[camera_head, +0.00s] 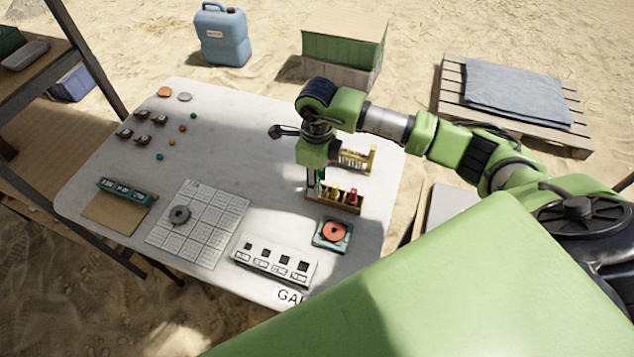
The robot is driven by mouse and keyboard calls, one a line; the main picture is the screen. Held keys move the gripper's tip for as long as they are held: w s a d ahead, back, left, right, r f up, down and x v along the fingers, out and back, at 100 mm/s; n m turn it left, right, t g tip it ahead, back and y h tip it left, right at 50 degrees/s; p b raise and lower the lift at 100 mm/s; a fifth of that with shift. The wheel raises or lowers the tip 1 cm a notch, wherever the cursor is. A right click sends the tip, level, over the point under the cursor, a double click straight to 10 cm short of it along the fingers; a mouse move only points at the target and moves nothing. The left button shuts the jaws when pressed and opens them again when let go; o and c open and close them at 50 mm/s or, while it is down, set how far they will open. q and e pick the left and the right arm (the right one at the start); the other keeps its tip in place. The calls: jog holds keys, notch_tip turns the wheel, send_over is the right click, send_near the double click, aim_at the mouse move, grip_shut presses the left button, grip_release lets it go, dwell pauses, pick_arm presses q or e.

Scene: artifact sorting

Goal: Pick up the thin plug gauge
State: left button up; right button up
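A small wooden rack (346,208) stands on the right part of the white table. It holds a plug gauge with a yellow top (335,191) and one with a red top (352,196). My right gripper (316,187) points down at the left end of this rack, left of the yellow top. A small greenish part shows between or beside its fingers; whether this is the thin plug gauge, and whether the fingers touch it, is too small to tell. My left gripper is out of view.
A yellow stand (356,158) is behind the rack. A teal block with an orange disc (333,232) is in front of it. A white block with square holes (273,262) and a grid sheet (208,236) lie nearby. The table's middle (245,150) is clear.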

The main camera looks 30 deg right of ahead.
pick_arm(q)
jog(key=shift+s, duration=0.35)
pick_arm(e)
jog(key=shift+f, duration=0.2)
grip_shut()
jog(key=shift+r, duration=0.1)
